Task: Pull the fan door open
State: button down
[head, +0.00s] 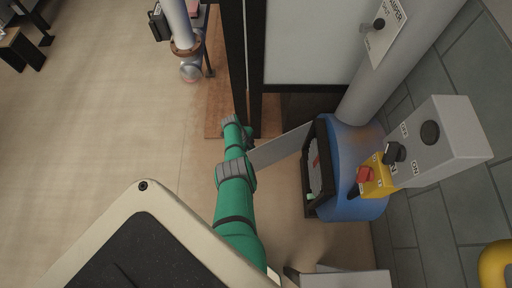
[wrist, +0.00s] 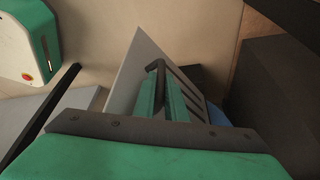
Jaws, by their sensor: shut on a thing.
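The fan (head: 358,150) is a blue round housing with a black square frame, right of my arm in the head view. Its door, a flat grey panel (head: 280,148), stands out from the frame at an angle towards my arm, so it is at least partly open. In the wrist view the door (wrist: 128,85) rises ahead of my gripper (wrist: 164,82), whose green fingers are shut on the black door handle (wrist: 157,66). A bit of the blue housing (wrist: 218,115) shows behind. In the head view my arm's links hide the fingers and the handle.
A grey control box (head: 445,140) and a yellow box with a red switch (head: 376,180) sit right of the fan. A thick pipe (head: 400,75) rises above it. Another grey panel (head: 350,280) is at the bottom. Floor left of my arm is clear.

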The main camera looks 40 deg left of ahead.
jog(key=shift+w, duration=0.25)
jog(key=c, duration=2.1)
grip_release()
jog(key=shift+d+r, duration=0.1)
jog(key=shift+s, duration=0.2)
jog(key=v, duration=1)
jog(key=shift+s+a+r, duration=0.1)
jog(key=shift+a+r, duration=0.15)
jog(key=shift+r, duration=0.05)
